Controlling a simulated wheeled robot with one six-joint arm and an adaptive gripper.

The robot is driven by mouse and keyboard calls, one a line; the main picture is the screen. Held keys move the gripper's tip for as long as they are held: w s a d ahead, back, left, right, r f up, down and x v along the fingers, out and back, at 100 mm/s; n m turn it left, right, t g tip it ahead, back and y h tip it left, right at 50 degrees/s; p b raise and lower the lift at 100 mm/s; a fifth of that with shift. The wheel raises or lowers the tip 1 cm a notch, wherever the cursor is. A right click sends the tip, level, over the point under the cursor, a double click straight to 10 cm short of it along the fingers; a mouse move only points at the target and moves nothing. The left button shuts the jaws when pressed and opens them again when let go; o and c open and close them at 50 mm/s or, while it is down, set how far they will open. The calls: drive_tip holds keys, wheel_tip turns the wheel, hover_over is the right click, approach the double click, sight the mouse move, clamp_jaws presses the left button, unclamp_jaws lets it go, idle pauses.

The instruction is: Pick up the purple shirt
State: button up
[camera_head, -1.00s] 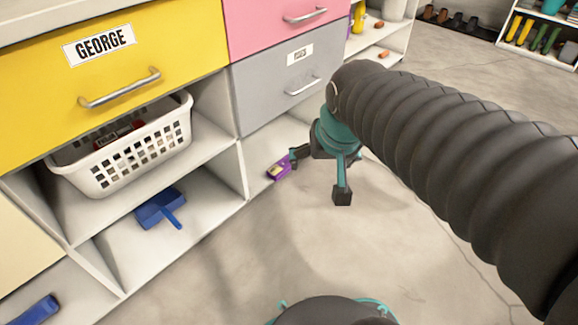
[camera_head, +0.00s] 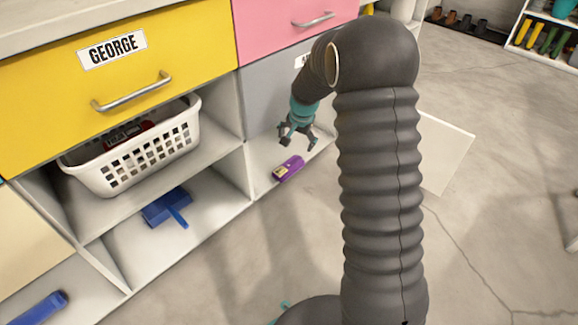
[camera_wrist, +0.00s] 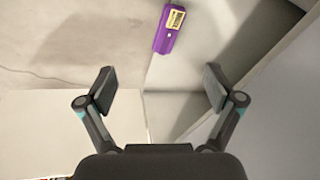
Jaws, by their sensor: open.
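No shirt shows in either view. A purple item (camera_head: 288,168) lies on the low shelf edge under the grey drawer. In the wrist view this purple item (camera_wrist: 168,29) is a solid, box-like piece with a yellow label, at the top, beyond my fingertips and a little right of centre. My gripper (camera_head: 298,140) is open, with nothing between its fingers, just above the item in the head view. In the wrist view both fingers of my gripper (camera_wrist: 160,88) are spread wide, apart from the item.
A white basket (camera_head: 135,155) sits in the shelf under the yellow drawer (camera_head: 120,75). A blue dustpan (camera_head: 167,207) lies on the shelf below. The grey drawer (camera_head: 270,95) is close behind my gripper. A pale flat panel (camera_head: 445,155) shows right of my arm. The front floor is clear.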

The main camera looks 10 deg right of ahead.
drive_tip(key=w+f+m, duration=0.4)
drive_tip(key=w+f, duration=0.5)
drive_tip(key=f, duration=0.4)
hover_over(289, 166)
drive_tip(key=s, duration=0.2)
drive_tip(key=shift+t, duration=0.3)
wheel_tip(289, 166, down, 9)
drive_tip(key=shift+s+a+r, duration=0.1)
drive_tip(key=shift+s, duration=0.05)
drive_tip(key=shift+w+d+b+x, duration=0.15)
drive_tip(key=shift+b+x, duration=0.2)
drive_tip(key=shift+x, duration=0.95)
drive_tip(key=shift+w+d+b+x, duration=0.1)
drive_tip(key=shift+d+b+x, duration=0.15)
drive_tip(key=shift+x, duration=1.05)
drive_tip(key=shift+c, duration=0.3)
drive_tip(key=c, duration=1.2)
